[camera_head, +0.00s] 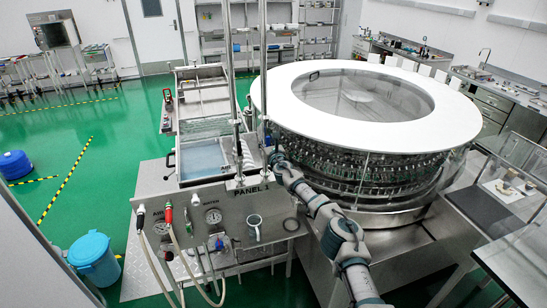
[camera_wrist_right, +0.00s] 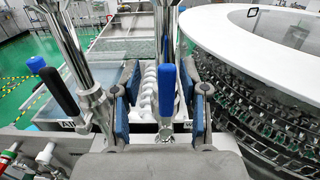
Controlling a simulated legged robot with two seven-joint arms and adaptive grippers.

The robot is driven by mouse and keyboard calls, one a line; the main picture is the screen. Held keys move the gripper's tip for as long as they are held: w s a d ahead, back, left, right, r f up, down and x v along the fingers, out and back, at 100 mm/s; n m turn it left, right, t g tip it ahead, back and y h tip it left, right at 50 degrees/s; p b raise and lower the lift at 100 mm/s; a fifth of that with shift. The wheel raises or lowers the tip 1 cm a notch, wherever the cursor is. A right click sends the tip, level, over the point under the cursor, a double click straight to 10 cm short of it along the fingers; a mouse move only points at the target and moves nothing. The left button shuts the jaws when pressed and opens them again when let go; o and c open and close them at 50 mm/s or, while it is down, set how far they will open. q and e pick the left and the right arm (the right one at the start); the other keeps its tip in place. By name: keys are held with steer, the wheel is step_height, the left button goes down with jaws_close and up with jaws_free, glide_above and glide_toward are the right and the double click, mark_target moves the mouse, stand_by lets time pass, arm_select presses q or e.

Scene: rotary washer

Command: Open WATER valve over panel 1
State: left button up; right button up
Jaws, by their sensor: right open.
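Panel 1 (camera_head: 235,215) is a grey metal plate with gauges at the front of the washer. Two upright metal pipes rise above it. In the right wrist view, the right pipe carries a valve with a blue lever (camera_wrist_right: 167,84), upright, above a partly hidden label starting with W. The left pipe has a black lever (camera_wrist_right: 62,91) above a label starting with AI. My right gripper (camera_head: 273,157) is beside the right pipe. In the wrist view, its blue-padded fingers (camera_wrist_right: 162,96) are apart, one on each side of the blue lever, with visible gaps. My left gripper is out of view.
The round washer with a white ring top (camera_head: 446,125) stands close on the right of the pipes. A water-filled tray (camera_head: 202,160) lies behind the panel. Hoses hang from the panel front. A blue bin (camera_head: 92,255) stands on the green floor at left.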

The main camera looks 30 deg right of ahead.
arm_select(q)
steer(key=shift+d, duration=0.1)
arm_select(e)
steer(key=f+v, duration=0.2)
steer(key=v, duration=0.8)
steer(key=shift+s+d, duration=0.25)
steer(key=shift+s, duration=0.05)
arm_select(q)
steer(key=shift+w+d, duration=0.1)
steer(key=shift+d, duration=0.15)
arm_select(e)
steer(key=shift+d+f, duration=0.15)
steer(key=shift+d, duration=0.2)
